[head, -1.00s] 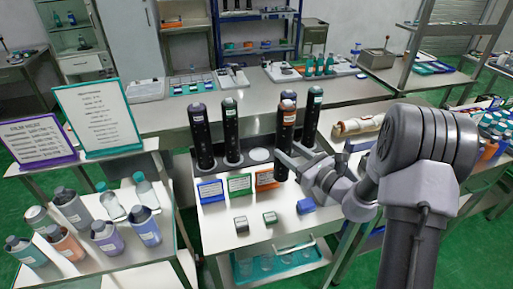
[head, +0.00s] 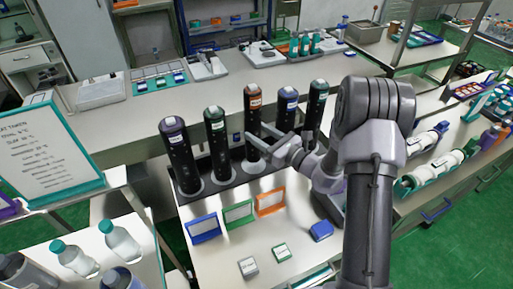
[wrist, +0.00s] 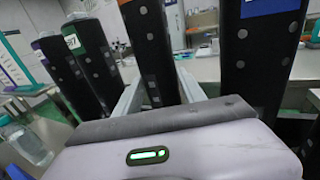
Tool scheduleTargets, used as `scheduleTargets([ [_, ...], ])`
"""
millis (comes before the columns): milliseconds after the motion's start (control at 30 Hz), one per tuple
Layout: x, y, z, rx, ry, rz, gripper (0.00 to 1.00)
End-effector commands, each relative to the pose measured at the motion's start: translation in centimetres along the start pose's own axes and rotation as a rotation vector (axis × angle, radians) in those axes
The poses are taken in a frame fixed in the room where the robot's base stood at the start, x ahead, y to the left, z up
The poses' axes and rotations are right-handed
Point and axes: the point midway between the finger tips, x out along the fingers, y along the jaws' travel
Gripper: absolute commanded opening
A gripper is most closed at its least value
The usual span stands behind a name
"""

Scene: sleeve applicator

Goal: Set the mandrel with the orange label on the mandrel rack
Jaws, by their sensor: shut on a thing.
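The mandrel with the orange label (head: 253,112) is a tall black cylinder, upright in the row on the dark mandrel rack (head: 238,176). My gripper (head: 262,146) is shut on its lower part from the front right; its black body also shows between the fingers in the wrist view (wrist: 150,48). Its foot lines up with the middle place of the rack, with a pale ring around it. Whether it rests fully there I cannot tell. Mandrels with purple (head: 180,158) and green (head: 216,145) labels stand to its left, blue (head: 287,108) and teal (head: 315,105) to its right.
A green-framed sign (head: 55,150) and bottles are at left.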

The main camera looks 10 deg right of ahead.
Motion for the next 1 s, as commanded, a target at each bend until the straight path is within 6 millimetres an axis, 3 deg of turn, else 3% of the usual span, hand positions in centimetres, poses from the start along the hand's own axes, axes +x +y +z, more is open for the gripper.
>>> scheduleTargets([
  [200,0.0,0.0,-3.8,0.002,0.0,-0.001,0.0],
  [500,0.0,0.0,-3.9,0.0,-0.001,0.0,0.0],
  [533,0.0,0.0,-4.0,0.001,0.0,0.0,0.49],
  [633,0.0,0.0,-3.8,0.001,0.0,0.0,0.69],
  [1000,-0.2,0.0,-3.4,0.001,0.0,-0.001,0.69],
])
